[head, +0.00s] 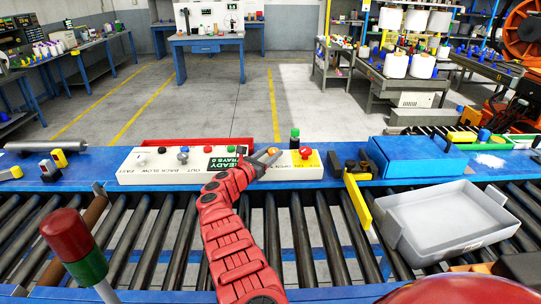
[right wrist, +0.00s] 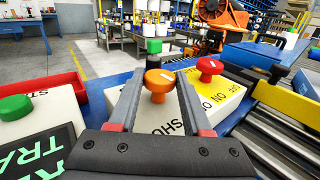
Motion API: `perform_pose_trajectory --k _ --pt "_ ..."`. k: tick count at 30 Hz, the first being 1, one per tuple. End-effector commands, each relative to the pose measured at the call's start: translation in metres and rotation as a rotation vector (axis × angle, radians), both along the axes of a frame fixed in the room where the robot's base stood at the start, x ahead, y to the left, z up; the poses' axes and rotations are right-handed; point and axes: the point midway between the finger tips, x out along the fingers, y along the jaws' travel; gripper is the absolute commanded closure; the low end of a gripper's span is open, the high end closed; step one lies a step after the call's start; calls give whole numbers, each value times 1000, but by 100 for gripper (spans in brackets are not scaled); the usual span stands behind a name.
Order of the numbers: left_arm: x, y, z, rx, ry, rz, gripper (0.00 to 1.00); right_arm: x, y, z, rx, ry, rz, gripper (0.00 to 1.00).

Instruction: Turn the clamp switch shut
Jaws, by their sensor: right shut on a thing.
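The switch with an orange knob (right wrist: 158,80) stands on the white part of the control panel (right wrist: 150,117), next to black lettering. In the head view the panel (head: 135,171) lies along the blue bench, and the orange knob (head: 272,151) shows at the fingertips. My right gripper (head: 265,159) reaches in over the panel. In the right wrist view its two grey fingers (right wrist: 158,88) lie on either side of the orange knob and are shut on it. Which way the switch is turned I cannot tell. My left gripper is not in view.
A red knob (right wrist: 210,65) on a yellow panel part stands right of the orange one. A green-capped black post (head: 295,138) stands behind. A green button (right wrist: 14,107) is at the left. A blue box (head: 415,158) and a grey tray (head: 447,226) lie to the right.

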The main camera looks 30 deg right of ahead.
Motion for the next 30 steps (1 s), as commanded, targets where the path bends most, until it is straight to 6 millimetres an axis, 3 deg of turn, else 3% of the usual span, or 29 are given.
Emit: perform_pose_trajectory --k 1,2,6,20,30 --pt "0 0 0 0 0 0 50 0 0 0 0 0 0 100" --pt "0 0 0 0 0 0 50 0 0 0 0 0 0 45" --pt "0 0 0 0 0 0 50 0 0 0 0 -1 0 21" --pt "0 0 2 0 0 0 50 -2 9 0 1 0 3 21" --pt "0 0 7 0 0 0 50 -18 56 1 -1 0 7 21"
